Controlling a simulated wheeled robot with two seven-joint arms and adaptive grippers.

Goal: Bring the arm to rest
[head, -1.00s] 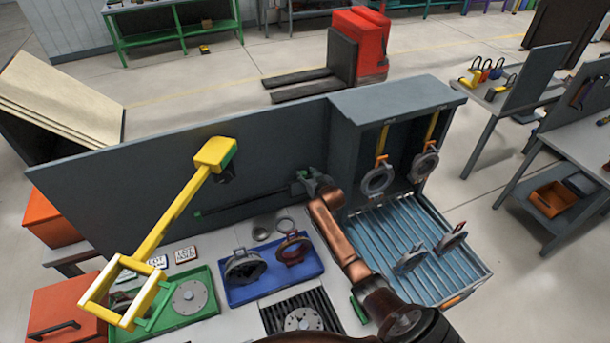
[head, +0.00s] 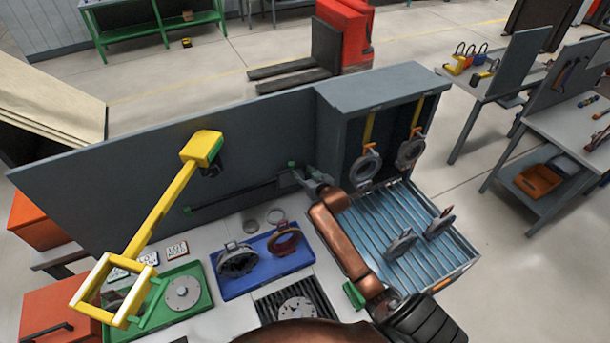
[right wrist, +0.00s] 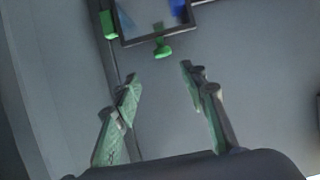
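My right gripper (head: 296,168) is by the grey back panel, at the end of my copper-coloured arm. In the right wrist view, its two green-padded fingers (right wrist: 160,80) stand apart with nothing between them. Beyond the fingertips, a green knob (right wrist: 162,48) hangs below a dark frame (right wrist: 150,35). My left gripper is in neither current view.
A grey cabinet (head: 385,78) holds hanging rings, with a slatted blue rack (head: 385,235) below. A blue tray (head: 232,292) and a green tray (head: 200,308) lie on the bench. A yellow hinged frame (head: 160,210) stands out at left.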

